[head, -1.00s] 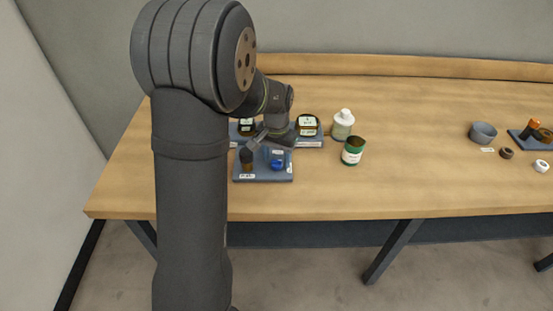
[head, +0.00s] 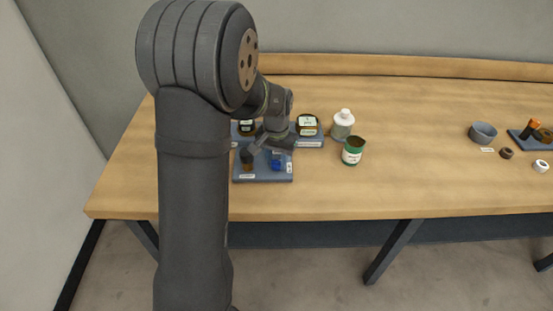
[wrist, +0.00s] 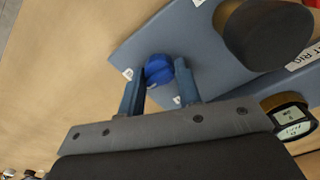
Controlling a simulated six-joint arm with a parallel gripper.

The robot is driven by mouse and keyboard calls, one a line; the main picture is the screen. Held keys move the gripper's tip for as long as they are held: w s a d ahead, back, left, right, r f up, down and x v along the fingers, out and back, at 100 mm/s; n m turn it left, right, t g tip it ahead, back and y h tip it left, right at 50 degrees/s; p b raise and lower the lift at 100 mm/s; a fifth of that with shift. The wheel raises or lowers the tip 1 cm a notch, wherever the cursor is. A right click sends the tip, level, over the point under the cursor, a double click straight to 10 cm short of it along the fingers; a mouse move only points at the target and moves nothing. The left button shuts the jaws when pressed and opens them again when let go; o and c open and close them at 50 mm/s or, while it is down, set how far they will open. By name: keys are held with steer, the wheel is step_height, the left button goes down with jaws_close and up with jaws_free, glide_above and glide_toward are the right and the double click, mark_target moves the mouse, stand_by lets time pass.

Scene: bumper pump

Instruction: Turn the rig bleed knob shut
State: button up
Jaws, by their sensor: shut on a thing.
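The blue knob (wrist: 158,68) stands on a blue-grey rig plate (wrist: 205,75) in the wrist view. The two fingers of my gripper (wrist: 159,76) are on either side of it, shut on it. In the head view the knob (head: 277,160) shows as a small blue spot on the plate (head: 262,179), with my gripper (head: 268,150) over it and partly hiding it. White labels lie on the plate near the knob, too small to read. Whether the knob is open or shut cannot be told.
A dark round bulb (wrist: 268,32) on a brass base stands beside the knob. Gauges (head: 307,125) stand on a plate behind. A white bottle (head: 342,124) and a green can (head: 352,151) stand right of the rig.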

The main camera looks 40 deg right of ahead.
mark_target(276, 160)
steer(key=n, duration=0.8)
steer(key=shift+n, duration=0.4)
steer(key=n, duration=0.4)
steer(key=shift+n, duration=2.2)
steer(key=o, duration=0.9)
steer(key=shift+o, duration=0.2)
steer(key=shift+r, duration=0.1)
step_height(276, 160, up, 17)
steer(key=shift+r, duration=0.15)
